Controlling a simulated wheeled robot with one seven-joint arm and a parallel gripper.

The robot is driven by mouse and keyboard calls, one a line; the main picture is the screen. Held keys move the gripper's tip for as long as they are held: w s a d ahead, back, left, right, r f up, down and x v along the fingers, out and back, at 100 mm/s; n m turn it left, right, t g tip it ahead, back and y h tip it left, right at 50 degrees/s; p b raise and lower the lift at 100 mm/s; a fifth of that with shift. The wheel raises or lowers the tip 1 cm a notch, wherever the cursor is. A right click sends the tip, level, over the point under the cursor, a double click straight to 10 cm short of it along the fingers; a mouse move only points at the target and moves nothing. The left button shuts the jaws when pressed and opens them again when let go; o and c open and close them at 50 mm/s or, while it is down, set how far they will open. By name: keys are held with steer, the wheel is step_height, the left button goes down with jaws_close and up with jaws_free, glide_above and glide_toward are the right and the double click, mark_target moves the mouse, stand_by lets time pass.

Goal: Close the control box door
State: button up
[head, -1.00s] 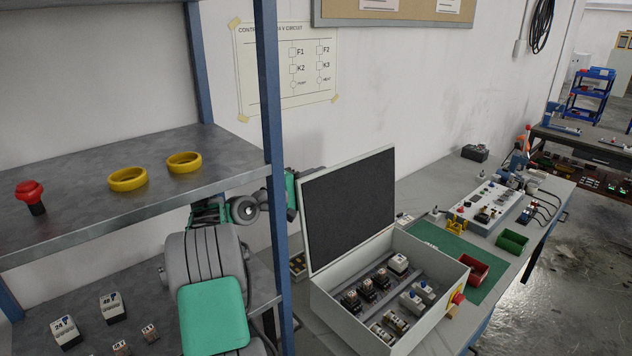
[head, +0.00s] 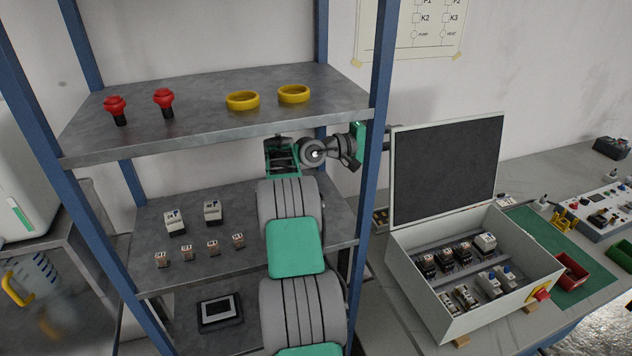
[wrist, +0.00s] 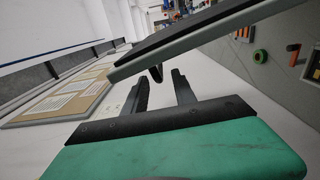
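The control box (head: 425,300) is a pale grey box on the bench at the right of the head view, with several components inside. Its door (head: 447,172), dark inside with a light frame, stands raised at the back left of the box, wide open. In the wrist view the door (wrist: 205,32) shows as a dark slab with a grey edge, crossing above my fingers. My gripper (wrist: 160,82) is open and empty, fingers apart, close to the door's edge; contact cannot be told. In the head view my fingers are largely hidden behind the blue shelf post and door.
A shelf rack (head: 205,130) with blue posts stands left of the box; my arm runs in front of and through it. It holds red buttons (head: 164,103), yellow rings (head: 243,100) and small relays. A red bin (head: 571,272) and green mat (head: 535,232) lie right of the box.

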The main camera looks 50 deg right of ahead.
steer(key=w+a+f+t+y+p, duration=0.1)
steer(key=w+a+f+t, duration=0.2)
steer(key=w+a, duration=0.3)
steer(key=w+a+f+n+t+y+p, duration=0.1)
steer(key=w+a, duration=0.5)
steer(key=a, duration=0.7)
step_height(320, 180, down, 4)
steer(key=shift+a+r+n+t+y, duration=0.3)
steer(key=shift+t+y, duration=0.5)
steer(key=shift+t, duration=0.2)
